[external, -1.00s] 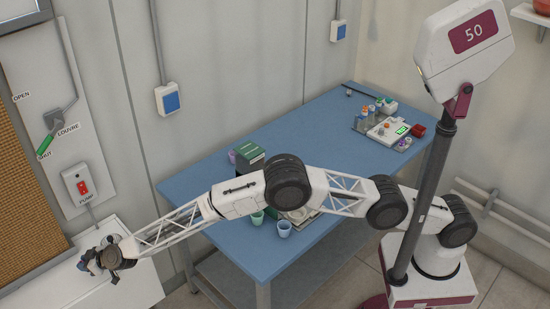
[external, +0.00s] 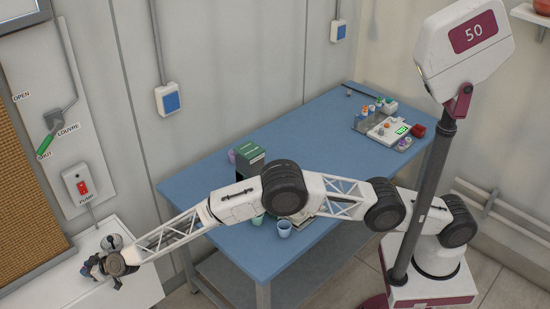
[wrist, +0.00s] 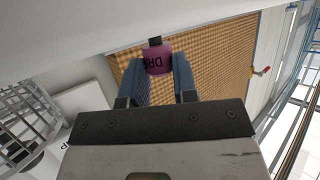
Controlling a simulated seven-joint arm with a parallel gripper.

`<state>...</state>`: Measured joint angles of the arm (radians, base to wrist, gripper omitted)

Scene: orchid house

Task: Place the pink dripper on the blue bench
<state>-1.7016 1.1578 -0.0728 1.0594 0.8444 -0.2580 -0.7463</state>
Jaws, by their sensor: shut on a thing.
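The pink dripper (wrist: 158,61), purple-pink with a dark cap and dark letters starting "DR", sits between the two blue fingers of my gripper (wrist: 158,78) in the wrist view. The fingers are shut on it. In the external view my gripper (external: 97,267) is at the far left, above or by a white ledge, well left of the bench; I cannot make out the dripper there. The blue bench (external: 196,188) stands in the middle, with my arm stretched across its front part.
On the bench are a dark green box (external: 249,158), a pale blue cup (external: 284,229) near the front edge, and bottles and a device (external: 388,129) at the back right. The bench's left end and back middle look clear. A white ledge (external: 135,290) is at the left.

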